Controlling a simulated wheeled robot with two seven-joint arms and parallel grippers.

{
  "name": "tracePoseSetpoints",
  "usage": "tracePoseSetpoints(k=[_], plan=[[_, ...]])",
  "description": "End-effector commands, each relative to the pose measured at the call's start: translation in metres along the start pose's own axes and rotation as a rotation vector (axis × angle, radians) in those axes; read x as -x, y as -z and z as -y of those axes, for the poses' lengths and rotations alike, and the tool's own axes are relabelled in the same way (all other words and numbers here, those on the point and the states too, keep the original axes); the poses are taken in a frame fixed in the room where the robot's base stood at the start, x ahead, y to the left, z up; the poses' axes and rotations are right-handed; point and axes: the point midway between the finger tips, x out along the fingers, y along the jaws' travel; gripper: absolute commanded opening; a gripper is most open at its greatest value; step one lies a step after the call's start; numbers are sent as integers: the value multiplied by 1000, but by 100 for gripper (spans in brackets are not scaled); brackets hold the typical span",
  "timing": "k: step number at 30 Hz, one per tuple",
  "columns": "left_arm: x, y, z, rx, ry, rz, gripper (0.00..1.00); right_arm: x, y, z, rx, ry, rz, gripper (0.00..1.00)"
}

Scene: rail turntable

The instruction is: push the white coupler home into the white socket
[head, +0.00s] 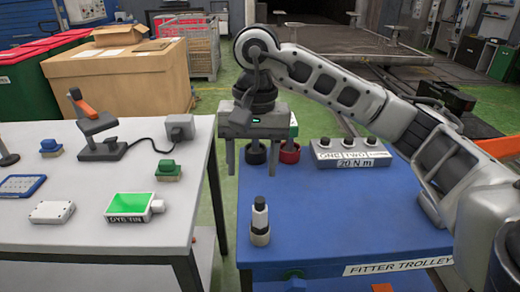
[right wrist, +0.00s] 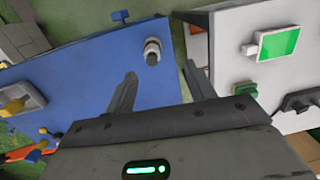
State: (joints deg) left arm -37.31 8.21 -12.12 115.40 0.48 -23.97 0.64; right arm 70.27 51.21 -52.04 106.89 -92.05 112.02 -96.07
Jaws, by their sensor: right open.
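On the blue fitter trolley (head: 320,205), a small upright piece stands near the left edge. It has a dark top, a pale body that looks like the white coupler (head: 260,217), a black band, and a white ring at its foot that looks like the white socket (head: 260,238). I cannot tell how deep the coupler sits. In the right wrist view the coupler's dark end (right wrist: 153,58) shows within the white ring. My right gripper (head: 252,172) is open and empty, fingers pointing down, above and behind the piece, apart from it. My left gripper is not in view.
Black and red cups (head: 289,153) and a box marked ONE TWO (head: 350,153) stand at the trolley's back. A white table (head: 100,235) at left holds a green-screened device (head: 128,206) and several small items. A gap separates table and trolley.

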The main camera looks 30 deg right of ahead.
Motion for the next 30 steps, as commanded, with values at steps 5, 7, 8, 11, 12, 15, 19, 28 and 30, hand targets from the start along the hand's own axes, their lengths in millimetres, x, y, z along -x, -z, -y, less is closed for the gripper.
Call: tracePoseSetpoints(k=[5,7,8,11,12,15,19,28,30], plan=[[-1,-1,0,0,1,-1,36,7,12,-15,10,-57,-58,55],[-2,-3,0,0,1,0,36,-1,12,-16,11,-60,-57,55],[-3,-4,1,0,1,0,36,-6,12,-16,12,-59,-55,55],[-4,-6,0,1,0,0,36,-23,12,-16,12,-58,-52,55],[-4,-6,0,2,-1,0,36,-31,13,-16,12,-58,-52,55],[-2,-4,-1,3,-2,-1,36,-49,14,-18,9,-59,-52,55],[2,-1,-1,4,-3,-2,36,-74,15,-19,11,-58,-52,55],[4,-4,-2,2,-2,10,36,-126,18,-21,10,-56,-54,55],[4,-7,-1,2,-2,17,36,-134,19,-22,9,-54,-54,55]])
